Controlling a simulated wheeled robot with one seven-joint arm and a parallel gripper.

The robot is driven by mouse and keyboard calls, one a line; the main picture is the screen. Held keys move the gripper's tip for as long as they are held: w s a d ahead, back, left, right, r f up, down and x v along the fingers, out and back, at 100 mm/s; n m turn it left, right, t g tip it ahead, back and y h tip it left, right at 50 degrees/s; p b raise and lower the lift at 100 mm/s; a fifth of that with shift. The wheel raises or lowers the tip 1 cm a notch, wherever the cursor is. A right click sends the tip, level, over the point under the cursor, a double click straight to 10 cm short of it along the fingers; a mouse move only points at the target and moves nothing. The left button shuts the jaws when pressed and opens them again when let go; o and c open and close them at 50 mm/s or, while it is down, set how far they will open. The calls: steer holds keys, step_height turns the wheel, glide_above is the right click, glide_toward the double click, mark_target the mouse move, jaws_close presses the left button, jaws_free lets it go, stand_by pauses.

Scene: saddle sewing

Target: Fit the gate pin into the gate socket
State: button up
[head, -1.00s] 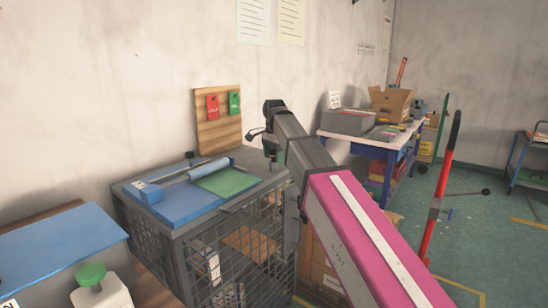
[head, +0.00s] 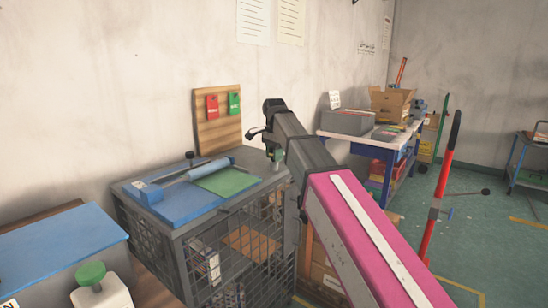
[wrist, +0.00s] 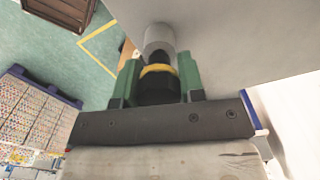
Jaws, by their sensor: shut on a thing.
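My gripper (wrist: 157,82) has two green fingers and is shut on the gate pin (wrist: 158,84). The pin has a black body, a yellow band and a pale grey cylindrical end that points away from the gripper, over a light grey surface. In the head view my gripper (head: 278,158) is small and partly behind my own arm, beside the back right corner of the wire cage (head: 225,262). The pin is not clear there. I cannot make out the gate socket in either view, nor tell whether the pin's end touches anything.
A blue board (head: 172,205) with a roller and a green sheet (head: 227,181) lies on the cage. A wooden board (head: 218,135) with red and green tags stands behind. A blue-legged table (head: 361,144) with boxes is farther right. A red post (head: 440,195) stands on the open green floor.

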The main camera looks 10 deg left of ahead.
steer(key=shift+r, duration=2.05)
steer(key=shift+r, duration=1.9)
